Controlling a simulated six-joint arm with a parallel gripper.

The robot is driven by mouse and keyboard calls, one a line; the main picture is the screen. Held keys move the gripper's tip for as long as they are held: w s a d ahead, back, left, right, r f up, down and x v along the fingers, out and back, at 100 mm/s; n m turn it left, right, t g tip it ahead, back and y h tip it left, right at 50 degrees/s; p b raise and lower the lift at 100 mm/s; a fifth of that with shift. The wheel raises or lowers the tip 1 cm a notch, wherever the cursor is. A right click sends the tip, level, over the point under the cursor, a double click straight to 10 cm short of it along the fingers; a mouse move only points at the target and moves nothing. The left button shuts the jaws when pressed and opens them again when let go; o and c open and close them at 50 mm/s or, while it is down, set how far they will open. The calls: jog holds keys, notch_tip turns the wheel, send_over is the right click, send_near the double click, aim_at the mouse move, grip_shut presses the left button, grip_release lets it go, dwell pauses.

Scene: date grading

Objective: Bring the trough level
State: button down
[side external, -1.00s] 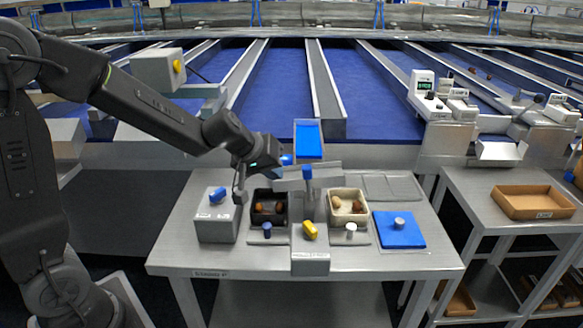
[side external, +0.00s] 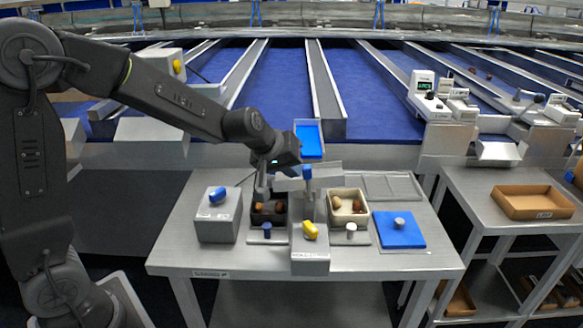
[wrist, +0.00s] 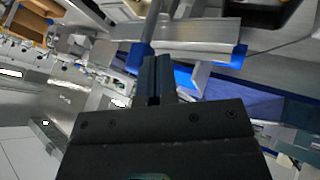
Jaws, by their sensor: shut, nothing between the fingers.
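The trough (side external: 293,184) is a pale grey metal piece above the middle of the grey table, beside a post with a blue top (side external: 307,173). Its right part looks higher than its left in the side view, but my arm partly covers it and I cannot tell the exact tilt. In the wrist view a grey metal channel (wrist: 195,32), which looks like the trough, lies beyond my fingertips with blue pieces near it. Contact with the trough is unclear.
A black bin (side external: 256,219) and a cream bin (side external: 333,215), both holding dates, flank the central grey block (side external: 310,262) with its yellow knob. A grey box (side external: 218,226) with a blue knob stands left; a blue plate (side external: 398,241) lies right. A blue tray (side external: 309,126) stands behind.

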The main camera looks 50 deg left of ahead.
jog(key=shift+w+d+r, duration=0.2)
jog(key=shift+w+d, duration=0.45)
